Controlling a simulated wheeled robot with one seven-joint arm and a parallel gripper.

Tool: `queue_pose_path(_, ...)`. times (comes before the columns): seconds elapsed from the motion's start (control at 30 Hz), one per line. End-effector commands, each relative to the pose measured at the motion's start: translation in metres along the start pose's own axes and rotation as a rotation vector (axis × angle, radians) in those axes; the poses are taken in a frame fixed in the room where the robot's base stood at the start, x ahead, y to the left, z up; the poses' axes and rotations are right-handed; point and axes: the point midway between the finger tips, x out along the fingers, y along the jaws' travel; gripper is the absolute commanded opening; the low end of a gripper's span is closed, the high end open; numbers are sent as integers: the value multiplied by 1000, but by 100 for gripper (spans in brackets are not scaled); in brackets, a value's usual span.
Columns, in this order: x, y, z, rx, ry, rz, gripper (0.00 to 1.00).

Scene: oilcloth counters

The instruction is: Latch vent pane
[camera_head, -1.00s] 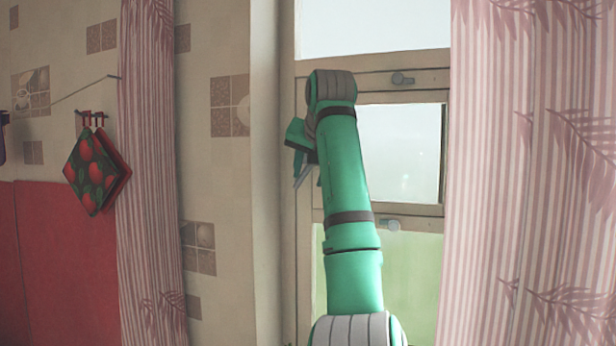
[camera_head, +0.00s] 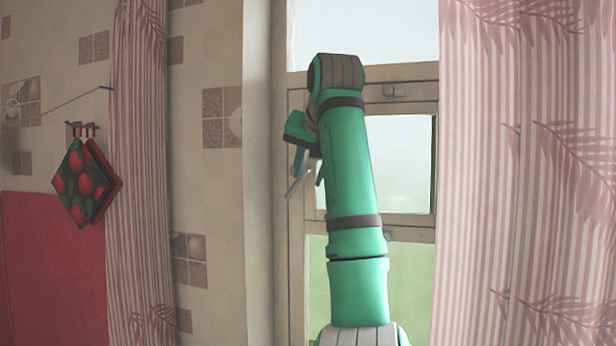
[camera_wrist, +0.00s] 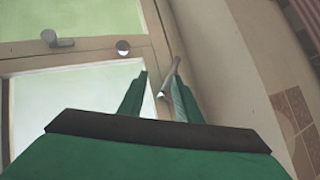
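The vent pane (camera_head: 402,165) is the small middle pane of the window, in a beige wooden frame. It appears closed or nearly so; I cannot tell exactly. A latch (camera_head: 400,91) sits on the rail above it. In the head view my gripper (camera_head: 306,180) is at the left side of the window frame, partly behind my arm.
A pink striped curtain (camera_head: 525,190) hangs close on the right and another (camera_head: 140,190) on the left. Pot holders (camera_head: 82,185) hang on the tiled wall (camera_head: 205,60). A thin cord (camera_head: 70,100) runs to the left curtain. My arm hides part of the window.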

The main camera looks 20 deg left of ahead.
Motion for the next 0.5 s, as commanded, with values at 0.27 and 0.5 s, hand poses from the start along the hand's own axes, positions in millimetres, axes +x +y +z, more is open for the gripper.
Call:
queue_pose_path(0.27,-17,2,1,0,1,-1,31)
queue_pose_path(0.5,-31,4,2,-1,2,-1,31)
